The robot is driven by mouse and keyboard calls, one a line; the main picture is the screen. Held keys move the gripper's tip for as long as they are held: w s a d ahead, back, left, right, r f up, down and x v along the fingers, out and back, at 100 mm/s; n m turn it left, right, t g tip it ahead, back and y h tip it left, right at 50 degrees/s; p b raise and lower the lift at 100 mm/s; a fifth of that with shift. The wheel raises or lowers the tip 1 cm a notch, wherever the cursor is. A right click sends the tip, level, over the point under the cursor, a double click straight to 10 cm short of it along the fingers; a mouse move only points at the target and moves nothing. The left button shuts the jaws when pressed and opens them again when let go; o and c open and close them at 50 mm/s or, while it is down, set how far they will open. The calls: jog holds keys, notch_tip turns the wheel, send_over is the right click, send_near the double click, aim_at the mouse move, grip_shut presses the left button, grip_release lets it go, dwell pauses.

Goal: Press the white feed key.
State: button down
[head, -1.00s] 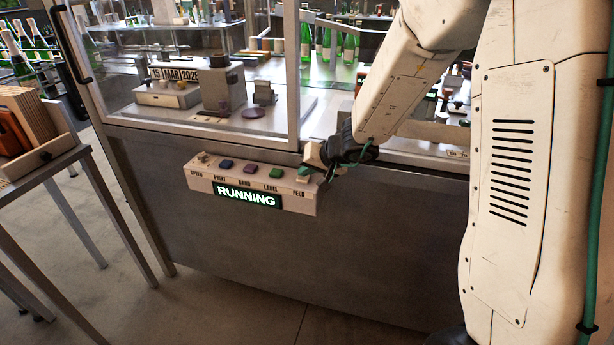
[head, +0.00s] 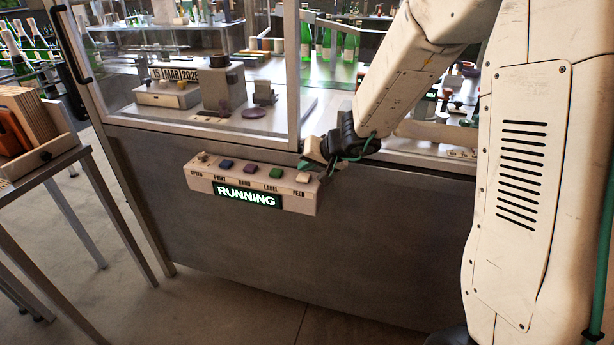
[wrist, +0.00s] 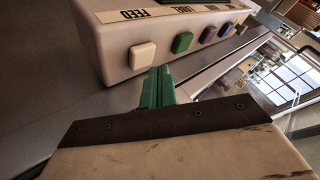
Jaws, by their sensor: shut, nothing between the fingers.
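The white feed key (head: 303,178) sits at the right end of the control box (head: 250,185), above the word FEED. In the wrist view the white feed key (wrist: 143,55) is uncovered, close to the fingertips and slightly left of them. My gripper (head: 304,164) is just behind the key in the head view, shut with nothing in it. Its green fingers (wrist: 157,87) show together in the wrist view. A gap seems to lie between the fingertips and the key. The box's display reads RUNNING.
The green label key (head: 274,173), purple band key (head: 251,169) and blue print key (head: 226,164) stand in a row left of the feed key. A machine ledge (head: 205,132) and glazed frame rise behind the box. Floor in front is clear.

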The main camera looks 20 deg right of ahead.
aim_at(306, 178)
jog(key=shift+r, duration=2.5)
